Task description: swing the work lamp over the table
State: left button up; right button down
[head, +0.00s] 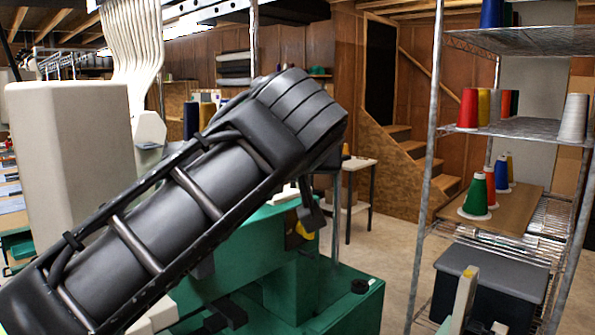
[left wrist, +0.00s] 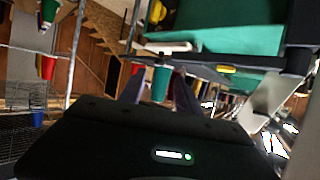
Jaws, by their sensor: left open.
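My left arm spans the head view from the lower left to the middle. Its dark bulk hides much of what lies behind. I cannot make out the work lamp for certain in either view. A green machine bench (head: 345,300) stands below and behind my arm. Green surfaces (left wrist: 225,38) also show in the left wrist view, which looks upside down. A small table (head: 355,164) stands farther back by the stairs. My right gripper is not in view.
A wire shelf rack (head: 530,128) with several coloured thread cones stands at the right, above a dark bin (head: 490,280). Bare floor (head: 385,240) shows between bench and rack.

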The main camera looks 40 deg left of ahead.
aim_at(293, 191)
pick_arm(q)
jog(key=x, duration=0.8)
jog(key=shift+w+p, duration=0.1)
jog(key=shift+p, duration=0.3)
jog(key=shift+d, duration=0.1)
grip_shut()
dwell(1.0)
